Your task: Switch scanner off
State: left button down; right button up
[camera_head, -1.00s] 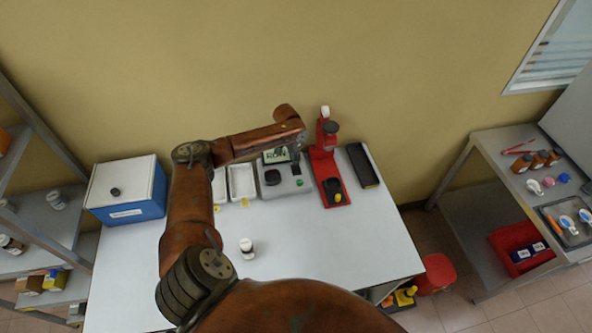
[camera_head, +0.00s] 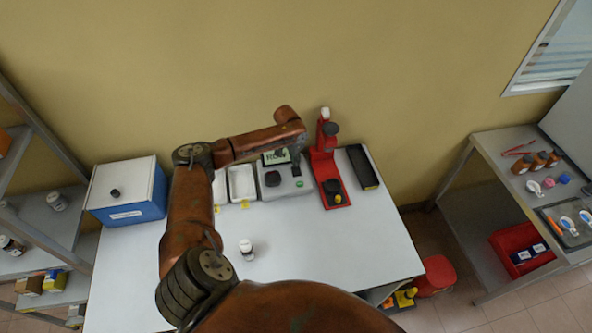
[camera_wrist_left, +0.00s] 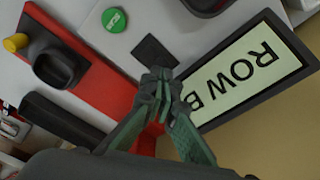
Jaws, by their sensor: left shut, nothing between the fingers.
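The scanner (camera_head: 284,190) is a grey box at the back of the white table, with a lit screen (camera_head: 275,157), a round black part (camera_head: 272,178) and a green button (camera_head: 299,184). In the left wrist view the screen (camera_wrist_left: 247,75) reads "ROW B" upside down, and the green button (camera_wrist_left: 115,19) shows at the top. My left gripper (camera_head: 295,163) is over the scanner's back right part. In the wrist view its closed, empty fingertips (camera_wrist_left: 160,80) overlap the edge of a dark square (camera_wrist_left: 154,54) on the panel; I cannot tell if they touch it. My right gripper is out of view.
A red device (camera_head: 329,170) stands close right of the scanner, with a black case (camera_head: 364,166) beside it. White trays (camera_head: 242,182) are on the left. A small white-capped bottle (camera_head: 246,249) stands at the front; the table's right front is clear.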

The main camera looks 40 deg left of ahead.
pick_arm(q)
jog(key=shift+f, duration=0.4)
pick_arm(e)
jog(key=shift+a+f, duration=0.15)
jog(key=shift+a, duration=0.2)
pick_arm(q)
jog(key=shift+f, duration=0.6)
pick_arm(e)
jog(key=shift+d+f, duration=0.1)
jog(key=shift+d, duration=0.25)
pick_arm(q)
notch_tip(320, 180, up, 7)
jog(key=p, duration=0.7)
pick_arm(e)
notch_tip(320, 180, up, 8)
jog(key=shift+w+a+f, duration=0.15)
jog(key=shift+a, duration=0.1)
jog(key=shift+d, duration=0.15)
